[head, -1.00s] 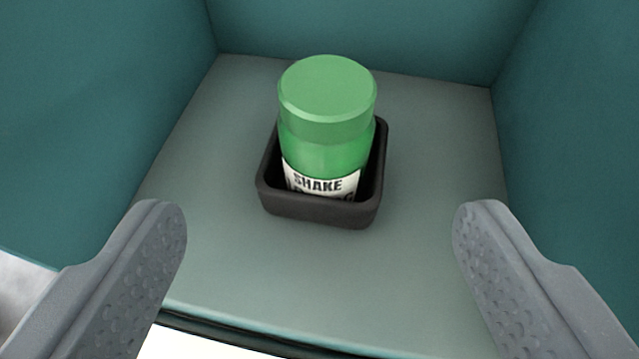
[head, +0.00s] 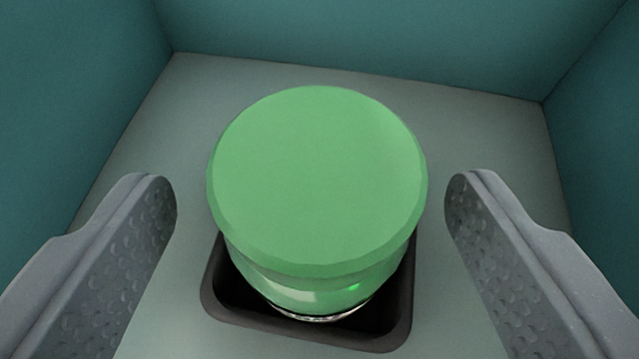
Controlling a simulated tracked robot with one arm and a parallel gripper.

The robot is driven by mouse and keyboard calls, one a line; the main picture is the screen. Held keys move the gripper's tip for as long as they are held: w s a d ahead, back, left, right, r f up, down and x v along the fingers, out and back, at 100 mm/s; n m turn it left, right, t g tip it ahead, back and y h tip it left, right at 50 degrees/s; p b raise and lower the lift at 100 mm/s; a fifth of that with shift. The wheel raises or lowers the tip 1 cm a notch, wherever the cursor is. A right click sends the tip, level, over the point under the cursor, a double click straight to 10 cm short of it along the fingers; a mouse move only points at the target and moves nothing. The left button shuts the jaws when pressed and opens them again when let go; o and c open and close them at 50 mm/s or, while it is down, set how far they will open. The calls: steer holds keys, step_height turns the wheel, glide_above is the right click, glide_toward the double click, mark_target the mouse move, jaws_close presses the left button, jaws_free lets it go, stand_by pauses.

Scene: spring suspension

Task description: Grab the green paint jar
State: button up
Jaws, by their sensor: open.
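The green paint jar (head: 318,180) stands upright in a small black square holder (head: 330,333) in the middle of the head view. I see its flat green lid from above, with a strip of the green body below it. The label is almost wholly hidden. My gripper (head: 311,200) is open, with one grey finger to the left of the jar and one to the right. There is a gap between each finger and the lid, and neither finger touches it.
The holder rests on a grey-green floor (head: 140,125). Teal walls stand at the back (head: 380,40), the left (head: 70,110) and the right (head: 600,130). Bare floor shows around the holder.

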steer(key=x, duration=0.4)
steer(key=shift+d, duration=0.1)
steer(key=c, duration=1.3)
